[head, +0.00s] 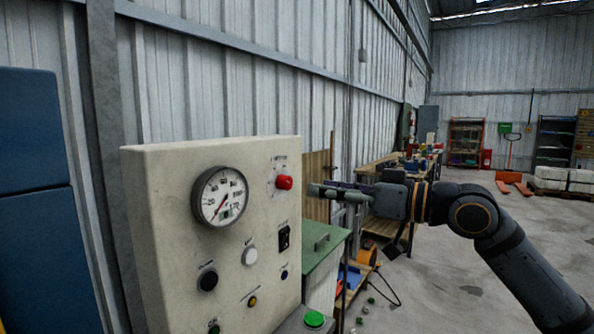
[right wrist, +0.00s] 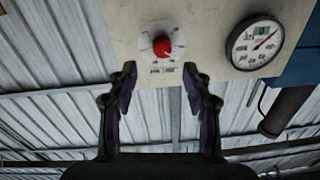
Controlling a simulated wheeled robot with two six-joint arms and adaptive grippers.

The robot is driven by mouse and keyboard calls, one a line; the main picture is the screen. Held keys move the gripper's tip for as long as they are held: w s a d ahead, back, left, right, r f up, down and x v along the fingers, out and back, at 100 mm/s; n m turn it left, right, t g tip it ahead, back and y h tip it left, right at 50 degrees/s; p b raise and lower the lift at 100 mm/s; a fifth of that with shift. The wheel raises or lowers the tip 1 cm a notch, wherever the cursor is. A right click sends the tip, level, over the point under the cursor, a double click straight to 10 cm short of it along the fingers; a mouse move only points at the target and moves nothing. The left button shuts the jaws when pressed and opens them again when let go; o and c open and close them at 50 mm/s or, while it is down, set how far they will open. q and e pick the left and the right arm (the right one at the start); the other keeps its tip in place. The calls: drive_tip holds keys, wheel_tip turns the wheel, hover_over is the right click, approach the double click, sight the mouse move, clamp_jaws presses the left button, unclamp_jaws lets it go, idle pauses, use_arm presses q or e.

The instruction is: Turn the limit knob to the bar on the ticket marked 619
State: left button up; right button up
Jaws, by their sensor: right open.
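The red limit knob (head: 284,182) sits on the upper right of the cream control panel (head: 160,230), with a pale dial plate behind it. In the right wrist view the knob (right wrist: 162,46) is ahead of the fingertips, between their lines. My right gripper (head: 318,190) is open and empty, just right of the knob and apart from it. In the right wrist view its two fingers (right wrist: 160,74) are spread wide. A round gauge (head: 219,197) is on the panel left of the knob. I cannot make out a ticket marked 619. My left gripper is not in view.
Below the gauge are a black knob (head: 207,280), a white button (head: 250,256) and a black rocker switch (head: 284,238). A green cabinet (head: 322,255) stands right of the panel. Open floor (head: 450,290) lies at right.

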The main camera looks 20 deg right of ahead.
sight(289, 183)
drive_tip(key=p+x, duration=0.1)
drive_tip(key=x, duration=0.1)
drive_tip(key=p+x, duration=0.2)
drive_tip(key=x, duration=0.1)
drive_tip(key=shift+a+r+p, duration=0.2)
drive_tip(key=shift+r+p, duration=0.05)
drive_tip(key=shift+p, duration=0.05)
drive_tip(key=shift+f+p+x, duration=0.2)
drive_tip(key=shift+p+x, duration=0.1)
drive_tip(key=shift+x, duration=0.6)
clamp_jaws()
drive_tip(key=shift+n, duration=0.4)
